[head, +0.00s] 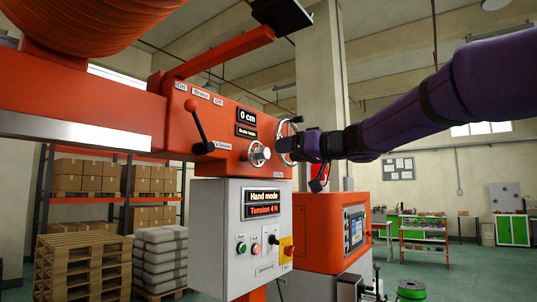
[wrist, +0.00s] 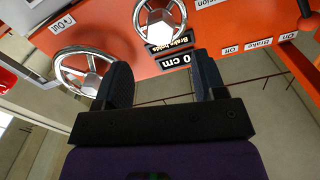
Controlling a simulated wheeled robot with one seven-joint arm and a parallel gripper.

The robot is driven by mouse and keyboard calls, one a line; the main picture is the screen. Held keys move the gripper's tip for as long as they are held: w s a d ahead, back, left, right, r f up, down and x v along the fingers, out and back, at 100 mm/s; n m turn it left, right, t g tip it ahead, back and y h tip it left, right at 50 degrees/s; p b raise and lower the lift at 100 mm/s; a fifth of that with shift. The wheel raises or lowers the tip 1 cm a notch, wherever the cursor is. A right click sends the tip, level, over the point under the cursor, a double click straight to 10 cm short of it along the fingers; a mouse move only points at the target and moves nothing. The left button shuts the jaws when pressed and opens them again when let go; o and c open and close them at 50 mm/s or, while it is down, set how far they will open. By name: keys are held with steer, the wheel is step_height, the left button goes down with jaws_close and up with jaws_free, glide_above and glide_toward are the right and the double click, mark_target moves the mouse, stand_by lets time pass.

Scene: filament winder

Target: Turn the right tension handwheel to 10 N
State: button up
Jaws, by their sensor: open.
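Two chrome handwheels sit at the end of the orange machine head. In the head view one (head: 259,154) is on the front face, and the other (head: 284,143) is farther right, partly behind my gripper (head: 314,146). The wrist view shows a spoked wheel (wrist: 58,66) at left by an "Out" label and another (wrist: 144,22) at top by a partly cut "…nsion" label. My gripper (wrist: 163,80) is open, with nothing seen between its fingers. Its left finger appears close to the left wheel; contact cannot be told. The display (head: 263,211) reads "Hand mode" and "Tension 4 N".
Below is a grey control box (head: 226,225) with buttons. An orange cabinet with a screen (head: 355,229) stands at right.

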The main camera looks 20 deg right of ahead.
mark_target(267, 153)
steer(key=x, duration=0.7)
steer(key=shift+s, duration=0.1)
steer(key=shift+c, duration=0.2)
steer(key=c, duration=0.9)
